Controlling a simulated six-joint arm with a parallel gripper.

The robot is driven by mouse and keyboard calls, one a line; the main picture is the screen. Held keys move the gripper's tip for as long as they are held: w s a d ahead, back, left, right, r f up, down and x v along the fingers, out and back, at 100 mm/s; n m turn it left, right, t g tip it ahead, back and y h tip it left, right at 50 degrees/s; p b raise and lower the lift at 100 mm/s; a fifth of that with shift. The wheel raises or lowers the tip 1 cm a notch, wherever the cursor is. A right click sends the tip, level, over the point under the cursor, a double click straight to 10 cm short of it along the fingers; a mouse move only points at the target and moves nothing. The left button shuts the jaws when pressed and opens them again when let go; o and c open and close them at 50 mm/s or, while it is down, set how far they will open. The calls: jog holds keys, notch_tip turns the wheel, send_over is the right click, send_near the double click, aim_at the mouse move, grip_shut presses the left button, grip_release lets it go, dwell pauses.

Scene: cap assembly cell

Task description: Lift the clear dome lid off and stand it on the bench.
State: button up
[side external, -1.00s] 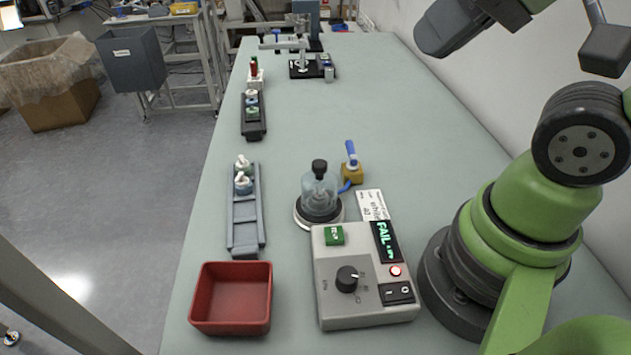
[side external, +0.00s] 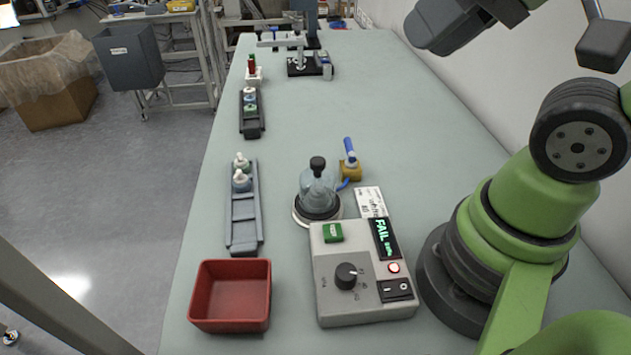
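The clear dome lid (side external: 318,187) with a black knob on top sits upright on a round black base with a pale rim (side external: 302,217), in the middle of the bench (side external: 330,120). Something inside the dome is too small to make out. My gripper is outside the picture. Only parts of my green arm show at the right, apart from the dome.
A grey control box (side external: 365,275) showing FAIL stands just in front of the dome. A blue-handled brass valve (side external: 350,168) is close behind it at right. A red bin (side external: 230,297) and grey racks (side external: 243,222) lie left. The bench's middle back is clear.

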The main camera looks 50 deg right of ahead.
jog(key=o, duration=1)
jog(key=m+g+h, duration=0.2)
jog(key=m+g, duration=0.4)
jog(key=g, duration=0.1)
send_over(317, 160)
jog(key=f, duration=1.3)
jog(key=shift+s+f, duration=0.2)
jog(key=shift+f, duration=0.1)
notch_tip(317, 160, down, 4)
jog(key=shift+f, duration=0.25)
jog(key=shift+w+f, duration=0.15)
jog(key=shift+f, duration=2.8)
